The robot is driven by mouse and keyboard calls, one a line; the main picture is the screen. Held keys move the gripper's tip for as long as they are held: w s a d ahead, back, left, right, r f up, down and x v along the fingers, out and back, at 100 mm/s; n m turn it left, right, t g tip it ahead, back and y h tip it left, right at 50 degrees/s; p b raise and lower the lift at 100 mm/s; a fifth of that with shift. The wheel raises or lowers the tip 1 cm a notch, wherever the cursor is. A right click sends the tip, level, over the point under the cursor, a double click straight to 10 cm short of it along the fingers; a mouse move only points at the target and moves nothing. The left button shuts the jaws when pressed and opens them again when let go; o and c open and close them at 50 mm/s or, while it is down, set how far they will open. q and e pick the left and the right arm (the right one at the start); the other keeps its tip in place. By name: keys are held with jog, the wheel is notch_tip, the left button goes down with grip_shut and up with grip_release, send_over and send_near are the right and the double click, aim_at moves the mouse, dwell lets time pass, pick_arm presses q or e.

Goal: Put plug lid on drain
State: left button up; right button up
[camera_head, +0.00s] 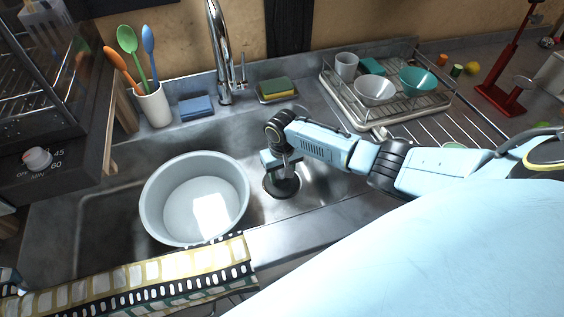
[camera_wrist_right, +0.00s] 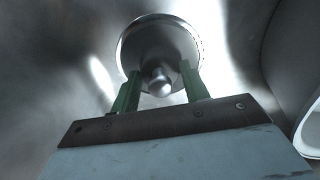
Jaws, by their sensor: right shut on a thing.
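The plug lid (camera_wrist_right: 160,42) is a round metal disc with a small knob, and it shows in the right wrist view just past the green fingers. My right gripper (camera_wrist_right: 160,88) is shut on the knob between those fingers. In the head view my right gripper (camera_head: 281,172) points down into the right part of the sink, over the drain area (camera_head: 282,187), a dark round patch in the sink floor. The gripper partly covers this patch. I cannot tell whether the lid touches the drain or hangs just above it.
A grey basin (camera_head: 160,215) stands in the sink, left of my right gripper. The faucet (camera_head: 220,60) rises behind it. A sponge (camera_head: 277,86) lies at the back edge. A dish rack (camera_head: 400,115) with bowls stands at right. A patterned cloth (camera_head: 150,280) hangs over the front edge.

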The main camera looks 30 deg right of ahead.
dwell(0.3)
jog(key=o, duration=1.1)
pick_arm(q)
jog(key=d+r+p, duration=0.4)
jog(key=d, duration=0.1)
jog(key=shift+d+h, duration=0.3)
pick_arm(e)
jog(key=shift+r, duration=6.7)
